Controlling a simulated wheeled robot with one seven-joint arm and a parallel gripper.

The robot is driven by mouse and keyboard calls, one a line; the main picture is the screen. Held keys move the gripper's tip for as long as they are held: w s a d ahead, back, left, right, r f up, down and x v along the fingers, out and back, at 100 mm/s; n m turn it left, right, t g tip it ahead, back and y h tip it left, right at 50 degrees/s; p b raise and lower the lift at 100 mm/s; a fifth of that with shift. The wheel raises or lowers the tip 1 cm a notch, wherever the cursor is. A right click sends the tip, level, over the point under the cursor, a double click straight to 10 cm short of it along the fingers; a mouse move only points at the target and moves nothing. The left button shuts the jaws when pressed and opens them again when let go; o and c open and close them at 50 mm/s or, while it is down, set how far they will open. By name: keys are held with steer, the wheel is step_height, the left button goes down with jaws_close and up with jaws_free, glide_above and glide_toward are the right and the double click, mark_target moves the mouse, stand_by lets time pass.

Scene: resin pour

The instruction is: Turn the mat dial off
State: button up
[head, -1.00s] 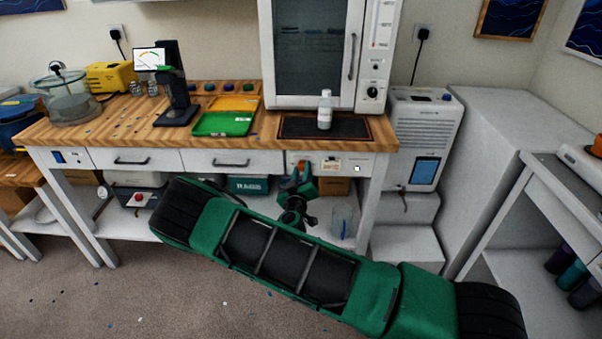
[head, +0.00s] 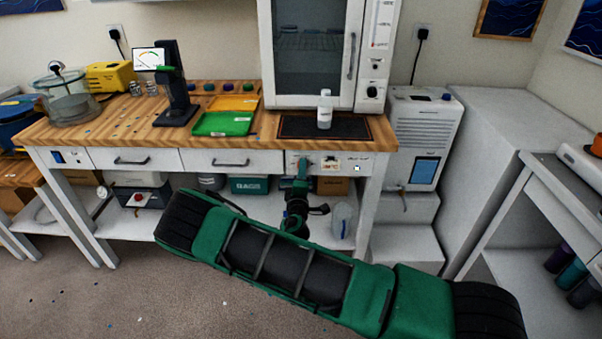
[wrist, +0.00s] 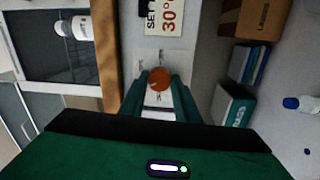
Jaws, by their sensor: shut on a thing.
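The orange mat dial (wrist: 159,78) sits on a white panel in the wrist view, next to a card reading "SET 30°" (wrist: 165,14). My gripper (wrist: 159,88) has one green finger on each side of the dial and is shut on it. In the head view my gripper (head: 302,169) is at the white front panel (head: 348,164) below the right end of the bench, and it mostly hides the dial. The dark mat (head: 352,127) lies on the benchtop above, with a white bottle (head: 325,110) standing on it. The dial's setting is too small to tell.
An oven-like cabinet (head: 360,60) stands behind the mat. Green (head: 222,124) and yellow (head: 240,102) trays lie to its left. Boxes, including a teal one (head: 248,185), sit on the shelf below. A white unit (head: 423,140) stands at the right.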

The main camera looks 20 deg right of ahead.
steer(key=n, duration=0.4)
steer(key=n+y, duration=0.1)
steer(key=n, duration=0.8)
steer(key=shift+a+f+y, duration=0.15)
steer(key=shift+f+y, duration=0.1)
steer(key=shift+y, duration=0.05)
steer(key=shift+n, duration=0.3)
steer(key=o, duration=1)
steer(key=shift+o, duration=0.2)
steer(key=shift+r, duration=0.1)
